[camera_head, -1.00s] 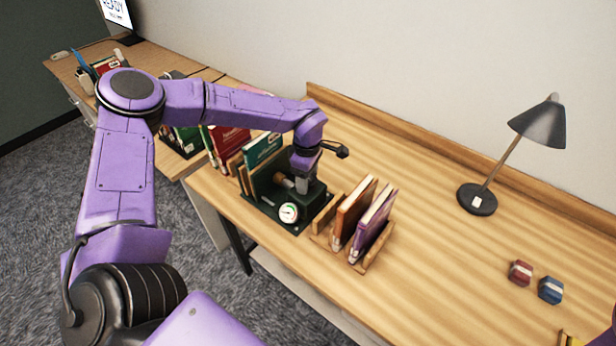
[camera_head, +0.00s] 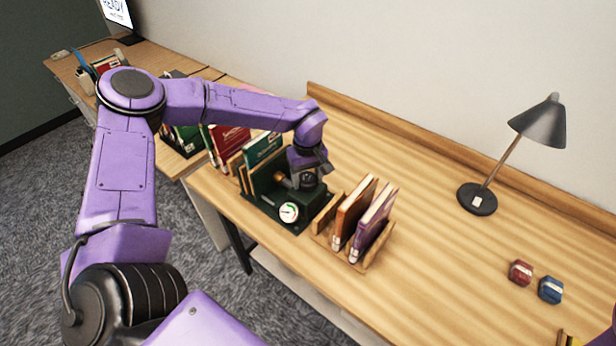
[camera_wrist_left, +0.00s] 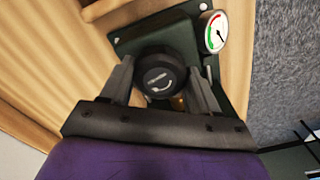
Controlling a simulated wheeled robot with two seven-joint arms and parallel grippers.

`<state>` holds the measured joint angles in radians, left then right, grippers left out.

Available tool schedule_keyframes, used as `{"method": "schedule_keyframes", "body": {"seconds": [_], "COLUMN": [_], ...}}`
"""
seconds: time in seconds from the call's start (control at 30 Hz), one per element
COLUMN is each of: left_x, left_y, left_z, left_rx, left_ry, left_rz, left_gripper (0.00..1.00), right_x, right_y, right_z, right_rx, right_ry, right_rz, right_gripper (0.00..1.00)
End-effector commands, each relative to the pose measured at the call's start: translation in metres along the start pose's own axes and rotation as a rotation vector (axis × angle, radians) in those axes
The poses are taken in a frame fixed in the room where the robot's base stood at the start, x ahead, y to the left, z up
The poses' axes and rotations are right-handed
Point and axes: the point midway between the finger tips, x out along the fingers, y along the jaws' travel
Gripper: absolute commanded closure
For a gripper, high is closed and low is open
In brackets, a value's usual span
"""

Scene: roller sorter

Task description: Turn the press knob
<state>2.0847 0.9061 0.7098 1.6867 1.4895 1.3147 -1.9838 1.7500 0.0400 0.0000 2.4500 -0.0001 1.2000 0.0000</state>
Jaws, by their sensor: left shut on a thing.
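The press (camera_head: 285,208) is a dark green device on the desk with a round white dial gauge (camera_head: 289,212) on its front. In the left wrist view its black round knob (camera_wrist_left: 160,76) carries a white curved arrow mark, and the gauge (camera_wrist_left: 215,32) sits up and to the right. My left gripper (camera_wrist_left: 161,85) is shut on the knob, one finger on each side. In the head view my left gripper (camera_head: 302,184) is over the top of the press and the wrist hides most of the knob. My right gripper is not in view.
A wooden rack (camera_head: 357,263) with an orange and a purple book stands just right of the press. More books (camera_head: 230,137) stand to its left. A desk lamp (camera_head: 478,198), a red block (camera_head: 520,272) and a blue block (camera_head: 551,290) are farther right. The middle of the desk is clear.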

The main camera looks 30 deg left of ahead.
Motion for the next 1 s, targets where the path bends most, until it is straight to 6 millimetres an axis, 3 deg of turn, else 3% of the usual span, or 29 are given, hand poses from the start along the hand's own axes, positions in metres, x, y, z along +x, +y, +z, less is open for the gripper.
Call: {"method": "schedule_keyframes", "body": {"seconds": [0.67, 0.7, 0.77, 1.0], "left_x": [0.0030, 0.0029, 0.0027, 0.0009], "left_y": [-0.0020, -0.0020, -0.0018, -0.0004], "left_z": [0.0012, 0.0012, 0.0011, 0.0004], "left_rx": [0.067, 0.067, 0.067, 0.067], "left_ry": [-0.005, -0.005, -0.004, -0.001], "left_rz": [-0.007, -0.007, -0.006, -0.002], "left_gripper": [0.70, 0.36, 0.16, 0.14], "right_x": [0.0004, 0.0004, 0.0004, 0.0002], "right_y": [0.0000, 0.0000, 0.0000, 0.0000], "right_z": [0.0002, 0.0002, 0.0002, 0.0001], "right_rx": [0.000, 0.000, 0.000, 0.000], "right_ry": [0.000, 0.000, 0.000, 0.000], "right_rz": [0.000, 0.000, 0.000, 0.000], "right_gripper": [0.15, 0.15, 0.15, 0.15]}}
